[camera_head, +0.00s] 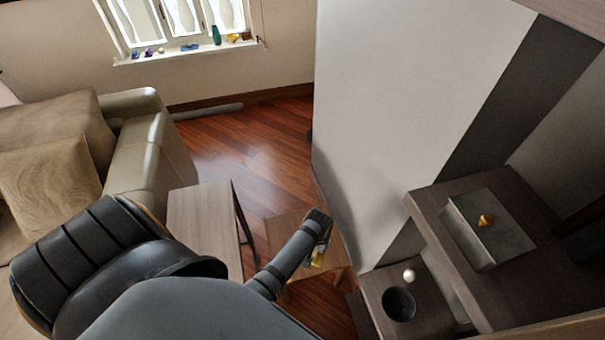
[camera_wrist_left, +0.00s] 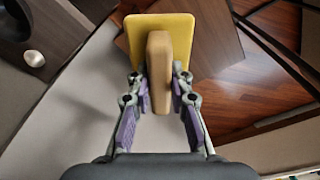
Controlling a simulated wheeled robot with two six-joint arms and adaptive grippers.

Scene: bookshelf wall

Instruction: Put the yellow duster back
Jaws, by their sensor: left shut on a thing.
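My left gripper (camera_head: 319,238) is shut on the yellow duster (camera_head: 318,258), which shows as a small yellow patch under the fingers in the head view. In the left wrist view, the fingers (camera_wrist_left: 160,88) close on the duster's tan block handle, and its flat yellow plate (camera_wrist_left: 134,36) lies beyond. The duster appears held in the air over or near a small wooden stool (camera_head: 285,232); the gap cannot be judged. Much of the duster is hidden by the gripper in the head view. My right gripper is not in view.
On the right, a low shelf (camera_head: 436,310) holds a dark bowl (camera_head: 399,304) and a white ball (camera_head: 409,275). A higher shelf (camera_head: 455,190) carries a grey box (camera_head: 475,248) with a small orange-yellow object (camera_head: 486,220). A white panel (camera_head: 400,110) rises beside. A wooden table (camera_head: 203,215) stands left.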

